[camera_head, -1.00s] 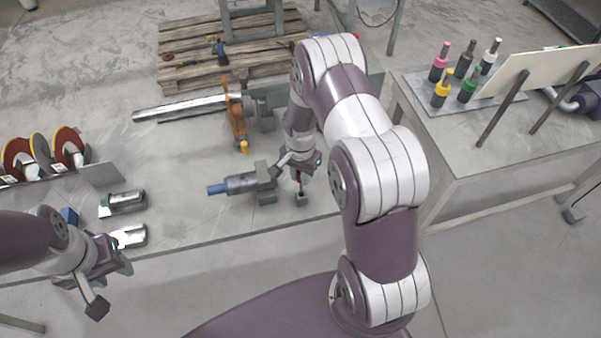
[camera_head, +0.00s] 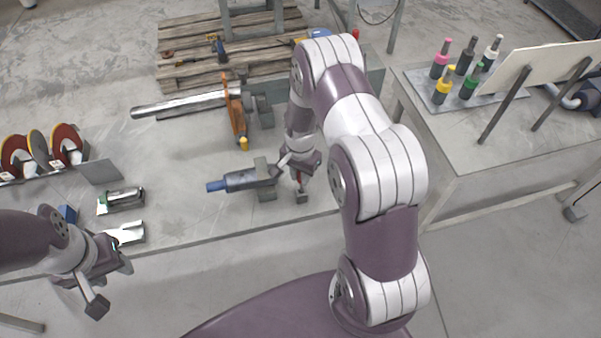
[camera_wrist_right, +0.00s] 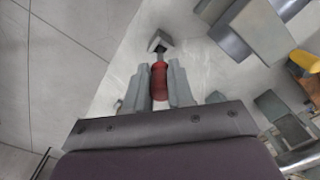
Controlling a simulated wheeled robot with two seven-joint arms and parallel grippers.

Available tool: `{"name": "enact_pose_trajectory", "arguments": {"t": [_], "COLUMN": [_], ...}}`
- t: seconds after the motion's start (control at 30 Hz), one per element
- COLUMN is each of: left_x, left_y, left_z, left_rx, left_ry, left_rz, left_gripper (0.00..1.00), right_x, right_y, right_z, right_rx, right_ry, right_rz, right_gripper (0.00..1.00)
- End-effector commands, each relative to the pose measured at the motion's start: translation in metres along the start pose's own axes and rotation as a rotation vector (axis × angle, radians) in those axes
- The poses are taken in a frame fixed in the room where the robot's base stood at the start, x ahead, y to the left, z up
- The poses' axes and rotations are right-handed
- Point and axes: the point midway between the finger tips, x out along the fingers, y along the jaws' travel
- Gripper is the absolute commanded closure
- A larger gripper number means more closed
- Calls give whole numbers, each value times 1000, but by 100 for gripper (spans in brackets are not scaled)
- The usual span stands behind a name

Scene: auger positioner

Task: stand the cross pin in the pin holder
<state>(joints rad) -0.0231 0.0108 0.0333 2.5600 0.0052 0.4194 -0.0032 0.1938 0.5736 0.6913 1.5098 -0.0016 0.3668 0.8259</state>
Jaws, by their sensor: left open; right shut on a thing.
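The cross pin has a red body and a grey lower end. In the right wrist view the cross pin (camera_wrist_right: 159,80) is between the fingers of my right gripper (camera_wrist_right: 160,85), which is shut on it. The small grey pin holder (camera_wrist_right: 159,42) is just past the fingertips, and the pin's lower end is at its dark opening. I cannot tell how far it is in. In the head view the pin holder (camera_head: 302,197) stands near the table's front edge, directly below my right gripper (camera_head: 301,176). My left gripper (camera_head: 112,279) is open and empty at the lower left, in front of the table.
A blue-tipped tool (camera_head: 239,181) in a grey block (camera_head: 266,185) lies just left of my right gripper. An orange clamp (camera_head: 236,108) holds a metal shaft (camera_head: 180,105) behind. The table front (camera_head: 200,225) is clear.

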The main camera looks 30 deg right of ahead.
Motion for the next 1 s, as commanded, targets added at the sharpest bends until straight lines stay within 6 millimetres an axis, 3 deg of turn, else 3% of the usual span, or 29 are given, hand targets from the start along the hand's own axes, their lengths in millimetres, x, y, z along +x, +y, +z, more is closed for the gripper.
{"name": "enact_pose_trajectory", "arguments": {"t": [1.0], "left_x": [20], "left_y": [0], "left_z": [2], "left_rx": [0], "left_ry": [0], "left_rz": [0], "left_gripper": [57], "right_x": [27], "right_y": [0], "right_z": [0], "right_rx": [0], "right_ry": [0], "right_rz": [0], "right_gripper": [100]}}
